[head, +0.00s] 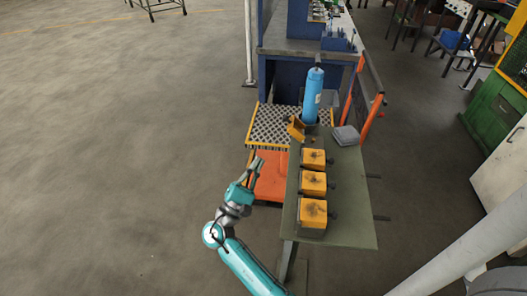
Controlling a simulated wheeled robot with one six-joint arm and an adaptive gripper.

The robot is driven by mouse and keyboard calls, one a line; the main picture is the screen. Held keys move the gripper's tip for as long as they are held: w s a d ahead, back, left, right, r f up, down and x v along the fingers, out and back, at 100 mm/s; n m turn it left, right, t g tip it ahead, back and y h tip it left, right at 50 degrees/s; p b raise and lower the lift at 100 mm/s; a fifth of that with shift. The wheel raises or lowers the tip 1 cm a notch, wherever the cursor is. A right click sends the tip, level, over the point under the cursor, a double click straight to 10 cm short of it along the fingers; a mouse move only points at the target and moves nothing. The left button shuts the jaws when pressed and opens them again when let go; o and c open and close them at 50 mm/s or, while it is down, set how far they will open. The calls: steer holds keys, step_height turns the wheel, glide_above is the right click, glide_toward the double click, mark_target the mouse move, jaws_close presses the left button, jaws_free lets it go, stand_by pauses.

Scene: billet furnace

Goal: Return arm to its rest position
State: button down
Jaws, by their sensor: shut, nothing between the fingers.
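My gripper (256,164) is at the end of my teal and grey arm, left of a narrow green-grey table (352,222). It is shut with nothing held. In the picture it lies over the edge of an orange platform (270,180); I cannot tell its height above it. The arm comes up from the bottom of the view, bent, with its end pointing away from me.
Several yellow blocks (313,184) stand in a row along the table, with a blue cylinder (313,95) beyond them. A grey block (345,135) sits at the table's far right. A checkered step (272,124) adjoins the blue machine (284,75). The floor at left is clear.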

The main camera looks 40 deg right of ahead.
steer(key=shift+s+a+f, duration=0.15)
steer(key=shift+a+f, duration=0.3)
steer(key=shift+a, duration=0.05)
steer(key=s+f+n+t+y, duration=0.1)
steer(key=s+f+t+y, duration=0.1)
steer(key=s+f+y, duration=0.35)
steer(key=s+f+n+t+y, duration=0.1)
steer(key=s+f+t+y, duration=0.15)
steer(key=f, duration=0.55)
steer(key=s+f+n+t+y, duration=0.1)
steer(key=s+f+t+y, duration=0.2)
steer(key=f, duration=0.4)
steer(key=s+a+f+m+y, duration=0.1)
steer(key=s+a+f+y, duration=0.35)
steer(key=s+y, duration=0.2)
steer(key=s+a+r+m+y, duration=0.45)
steer(key=s+a, duration=0.35)
steer(key=s, duration=0.4)
steer(key=s+a+r+m+t+y, duration=0.1)
steer(key=s+r+m, duration=0.2)
steer(key=r, duration=0.4)
steer(key=s+a+r+m+t+y, duration=0.1)
steer(key=s+a+r+m+t, duration=0.1)
steer(key=s+r+m, duration=0.2)
step_height(320, 180, up, 4)
steer(key=shift+a+f+m+y, duration=0.25)
steer(key=shift+m+y, duration=0.15)
steer(key=shift+m, duration=0.55)
